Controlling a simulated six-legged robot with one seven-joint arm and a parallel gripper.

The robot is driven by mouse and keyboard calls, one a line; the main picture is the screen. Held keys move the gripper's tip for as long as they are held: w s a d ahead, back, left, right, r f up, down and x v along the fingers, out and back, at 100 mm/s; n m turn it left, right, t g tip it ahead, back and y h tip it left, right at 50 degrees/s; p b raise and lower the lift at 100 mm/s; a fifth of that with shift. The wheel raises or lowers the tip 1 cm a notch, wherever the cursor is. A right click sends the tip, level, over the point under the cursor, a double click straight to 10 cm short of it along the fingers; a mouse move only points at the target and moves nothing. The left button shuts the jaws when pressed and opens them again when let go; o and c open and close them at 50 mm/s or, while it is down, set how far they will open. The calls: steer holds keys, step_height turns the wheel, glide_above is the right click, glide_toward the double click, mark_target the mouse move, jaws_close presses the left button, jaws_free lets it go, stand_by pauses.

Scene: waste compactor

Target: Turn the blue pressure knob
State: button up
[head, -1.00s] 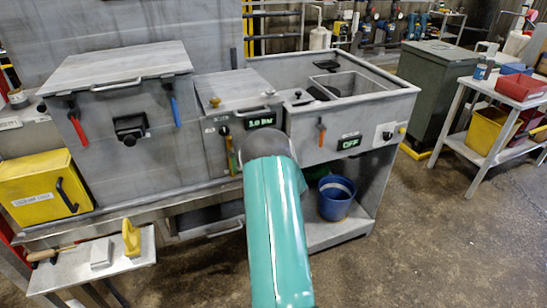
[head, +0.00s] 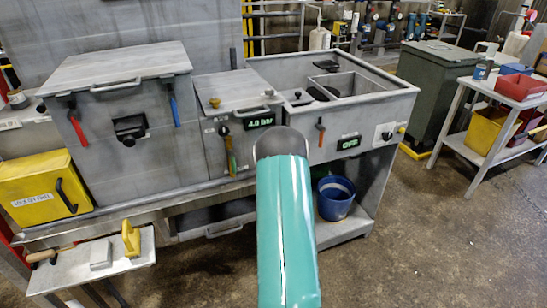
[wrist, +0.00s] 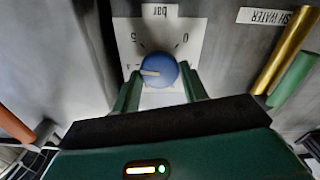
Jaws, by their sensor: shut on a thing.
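The blue pressure knob (wrist: 158,70) sits on a white dial plate (wrist: 188,32) in the wrist view, which shows the dial upside down. Its pale pointer line aims left, close to the 4 mark. My gripper (wrist: 160,79) has one green finger on each side of the knob and is shut on it. In the head view my teal arm hides both the knob and the gripper. The green display (head: 260,121) above the arm's end reads about 4.0 bar.
Near the arm's end, coloured handles (head: 230,158) hang on the panel; brass and green handles also stand to the right in the wrist view (wrist: 286,50). A sink (head: 352,87) and an OFF display (head: 348,144) are to the right. The floor in front is clear.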

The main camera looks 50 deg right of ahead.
steer(key=o, duration=1)
steer(key=shift+c, duration=0.2)
steer(key=v, duration=1.3)
steer(key=shift+s+a, duration=0.15)
steer(key=shift+s, duration=0.2)
